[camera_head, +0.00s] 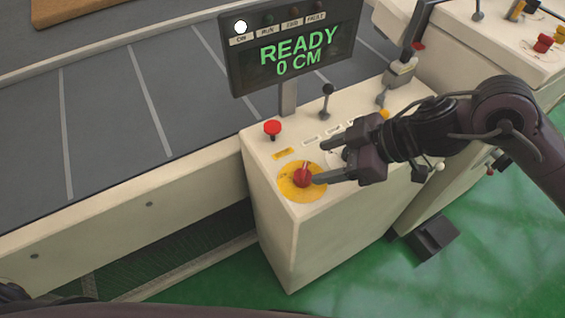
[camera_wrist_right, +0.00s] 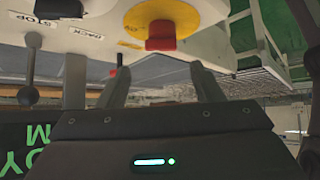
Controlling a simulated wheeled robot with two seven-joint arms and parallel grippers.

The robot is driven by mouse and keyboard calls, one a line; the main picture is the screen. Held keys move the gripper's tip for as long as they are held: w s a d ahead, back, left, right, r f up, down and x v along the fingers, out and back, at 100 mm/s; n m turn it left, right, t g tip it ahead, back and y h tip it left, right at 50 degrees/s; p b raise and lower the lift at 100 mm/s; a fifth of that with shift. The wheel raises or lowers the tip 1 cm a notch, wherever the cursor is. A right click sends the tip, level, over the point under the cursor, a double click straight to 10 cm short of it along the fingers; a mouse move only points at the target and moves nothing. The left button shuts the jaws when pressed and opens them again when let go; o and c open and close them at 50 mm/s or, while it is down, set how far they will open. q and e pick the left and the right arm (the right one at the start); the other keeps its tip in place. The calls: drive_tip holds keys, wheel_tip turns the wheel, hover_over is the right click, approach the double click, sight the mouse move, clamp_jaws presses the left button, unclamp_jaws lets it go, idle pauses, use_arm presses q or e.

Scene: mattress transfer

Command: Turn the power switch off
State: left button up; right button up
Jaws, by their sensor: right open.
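The power switch is a red rotary knob (camera_head: 302,178) on a round yellow plate (camera_head: 292,190), at the near corner of the cream control box (camera_head: 285,228). In the right wrist view the red knob (camera_wrist_right: 161,44) shows at the top middle, beyond the fingertips. My right gripper (camera_head: 319,162) is open and empty, reaching in from the right. In the head view one finger overlaps the knob's right side; whether it touches cannot be told. My left gripper is not in view.
A red mushroom button (camera_head: 272,128) and a black-knobbed lever (camera_head: 327,98) stand on the same panel, behind the switch. A grey conveyor bed (camera_head: 100,110) runs along the left. A second machine (camera_head: 515,50) stands at the upper right. The green floor (camera_head: 490,250) is open in front.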

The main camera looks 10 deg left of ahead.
sight(305, 170)
drive_tip(key=shift+d, duration=0.35)
drive_tip(key=shift+s+f, duration=0.1)
drive_tip(key=shift+f, duration=0.1)
drive_tip(key=x, duration=0.6)
drive_tip(key=shift+a, duration=0.1)
drive_tip(key=shift+a+f, duration=0.35)
drive_tip(key=shift+f, duration=0.05)
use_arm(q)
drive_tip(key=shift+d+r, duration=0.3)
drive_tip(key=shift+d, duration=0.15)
use_arm(e)
drive_tip(key=c, duration=1)
